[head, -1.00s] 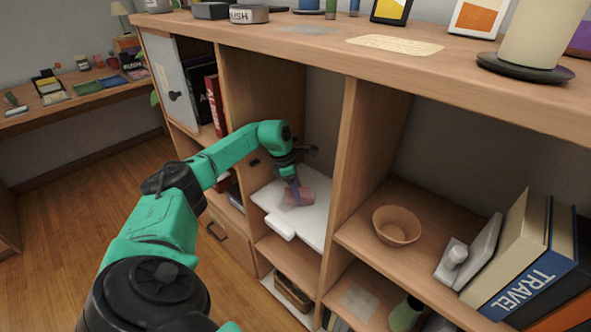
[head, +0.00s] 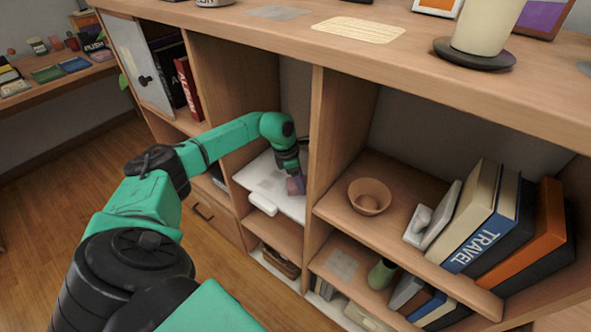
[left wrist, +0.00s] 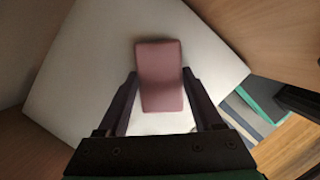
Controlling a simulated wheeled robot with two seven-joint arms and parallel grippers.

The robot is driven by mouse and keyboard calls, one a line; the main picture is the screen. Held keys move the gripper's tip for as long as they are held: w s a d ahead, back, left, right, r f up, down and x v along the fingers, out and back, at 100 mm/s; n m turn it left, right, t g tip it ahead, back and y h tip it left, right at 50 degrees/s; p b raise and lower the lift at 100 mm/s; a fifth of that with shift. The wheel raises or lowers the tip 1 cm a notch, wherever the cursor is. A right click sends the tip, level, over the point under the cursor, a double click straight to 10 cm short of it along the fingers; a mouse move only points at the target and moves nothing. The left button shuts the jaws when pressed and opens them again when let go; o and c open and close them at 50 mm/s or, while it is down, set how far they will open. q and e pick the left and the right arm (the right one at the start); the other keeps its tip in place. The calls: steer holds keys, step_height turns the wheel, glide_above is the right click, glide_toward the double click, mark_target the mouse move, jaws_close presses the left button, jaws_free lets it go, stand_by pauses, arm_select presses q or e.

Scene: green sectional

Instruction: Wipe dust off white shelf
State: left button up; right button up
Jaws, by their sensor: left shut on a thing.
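The white shelf (head: 289,207) is a pale board inside an open compartment of the wooden unit. It also fills much of the left wrist view (left wrist: 90,85). My left gripper (head: 292,178) reaches into this compartment from above. In the left wrist view its two dark fingers (left wrist: 160,98) are shut on a dull pink block (left wrist: 160,72), which lies over the white surface. The block (head: 296,187) is near the shelf's right side in the head view. Faint greyish marks show on the shelf, but I cannot tell whether they are dust. My right gripper is out of view.
A small white object (head: 262,204) is at the shelf's front edge. A wooden divider (head: 316,140) stands close on the right. Beyond it are a brown bowl (head: 369,197) and leaning books (head: 478,215). The unit's wooden top (head: 400,62) overhangs the compartment.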

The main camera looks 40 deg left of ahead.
arm_select(q)
steer(key=shift+s+d+f, duration=0.1)
steer(key=shift+s+f, duration=0.05)
steer(key=r+p, duration=0.4)
steer(key=r, duration=0.2)
steer(key=shift+w+p, duration=0.2)
steer(key=shift+p, duration=0.1)
steer(key=shift+a+r, duration=0.2)
steer(key=shift+r, duration=0.05)
step_height(320, 180, up, 3)
steer(key=shift+f+p, duration=0.1)
steer(key=shift+p, duration=1.05)
steer(key=shift+f, duration=0.1)
